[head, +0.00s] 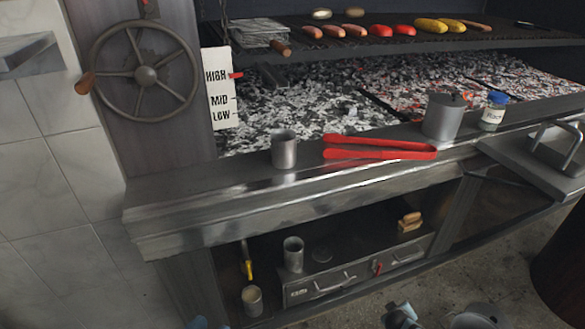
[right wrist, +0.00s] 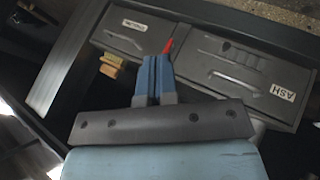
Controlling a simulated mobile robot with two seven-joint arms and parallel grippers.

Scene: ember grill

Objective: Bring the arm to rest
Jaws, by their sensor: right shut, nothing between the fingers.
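My right gripper (right wrist: 153,62) shows in the right wrist view with its blue fingers together and nothing between them. It points toward the drawer fronts under the grill, and a red lever (right wrist: 168,46) shows just beyond its fingertips; I cannot tell whether they touch. In the head view a part of my right arm shows low at the bottom edge, below the drawers. A small blue piece at the bottom edge, left of the middle, seems to be my left gripper (head: 197,322); its fingers are cut off by the frame.
The steel ledge (head: 200,205) bears a metal cup (head: 284,150), red tongs (head: 380,148), a grey pot (head: 442,117) and a blue-lidded jar (head: 494,111). Below are drawers (head: 330,284), another cup (head: 293,254) and wooden blocks (head: 410,222). Floor shows at lower right.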

